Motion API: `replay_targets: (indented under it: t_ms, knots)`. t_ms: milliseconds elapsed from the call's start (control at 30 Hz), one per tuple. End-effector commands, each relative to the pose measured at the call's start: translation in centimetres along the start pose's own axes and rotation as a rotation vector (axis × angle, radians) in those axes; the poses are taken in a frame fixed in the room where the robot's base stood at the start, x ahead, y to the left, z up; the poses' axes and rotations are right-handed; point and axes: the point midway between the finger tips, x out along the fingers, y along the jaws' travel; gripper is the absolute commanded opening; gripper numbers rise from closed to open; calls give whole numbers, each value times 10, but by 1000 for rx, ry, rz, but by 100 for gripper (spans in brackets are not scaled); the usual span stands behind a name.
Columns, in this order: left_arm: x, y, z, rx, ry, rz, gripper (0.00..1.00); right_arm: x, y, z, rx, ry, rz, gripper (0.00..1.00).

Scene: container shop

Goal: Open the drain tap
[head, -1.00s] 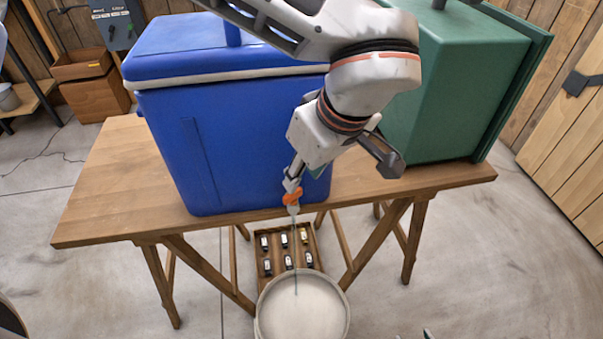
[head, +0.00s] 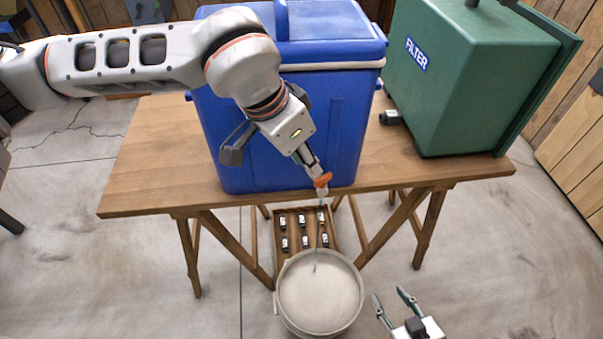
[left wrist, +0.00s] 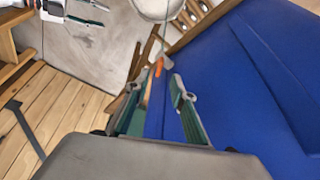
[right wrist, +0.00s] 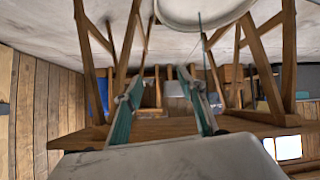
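The blue cooler (head: 290,140) stands on the wooden table. Its drain tap with an orange handle (head: 322,180) is low at the front right. A thin stream hangs from the spout down to the round pale bucket (head: 320,292) on the floor. My left gripper (head: 312,168) is right at the tap, seen edge-on. In the left wrist view the orange handle (left wrist: 158,68) lies just past and between the spread fingers; contact cannot be told. My right gripper (head: 388,302) is open and empty, low right of the bucket; its spread fingers (right wrist: 160,75) also show in the right wrist view.
The wooden table (head: 150,165) has trestle legs around the bucket. A shallow crate (head: 282,214) with several small labelled things lies behind the bucket. A green box marked FILTER (head: 450,90) stands right of the cooler, with a small dark fitting (head: 390,117) at its lower left.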

Motion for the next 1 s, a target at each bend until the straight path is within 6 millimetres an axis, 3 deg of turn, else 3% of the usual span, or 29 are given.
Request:
replay_targets:
  t_ms: [167,600,1000]
  knots:
    - [10,-1,0,27,6,4,24,1,1,4,0,-6,1,40]
    - [70,-1,0,23,5,4,24,4,8,-2,-7,8,12,40]
    - [78,-1,0,25,6,2,24,5,8,-5,-10,13,13,40]
